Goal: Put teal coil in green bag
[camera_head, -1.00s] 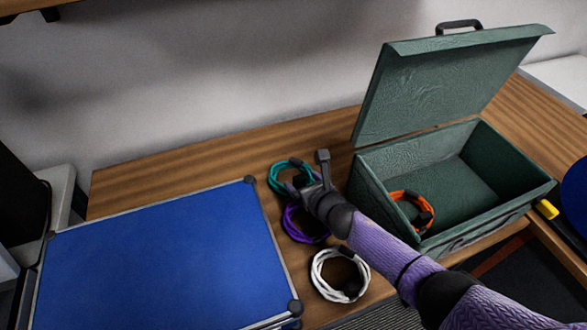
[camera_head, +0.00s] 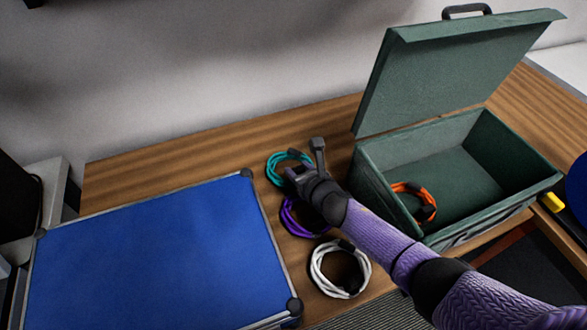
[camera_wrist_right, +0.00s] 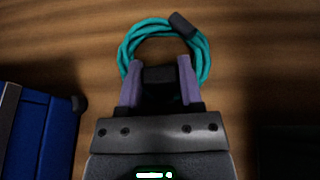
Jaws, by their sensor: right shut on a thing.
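The teal coil (camera_head: 277,168) lies on the wooden table between the blue case and the green bag. It also shows in the right wrist view (camera_wrist_right: 150,28), where its near side sits at the fingers. My right gripper (camera_head: 302,165) is at the coil, and in the right wrist view its fingers (camera_wrist_right: 159,75) are shut on it. The green bag (camera_head: 375,200) stands open at the right, its lid (camera_head: 440,75) raised. An orange coil (camera_head: 423,203) lies inside its left part. My left gripper is in neither current view.
A purple coil (camera_head: 292,222) lies just in front of the teal one, partly hidden by my right arm. A white coil (camera_head: 325,283) lies nearer the front. A blue case (camera_head: 150,260) fills the left of the table. The table behind the coils is clear.

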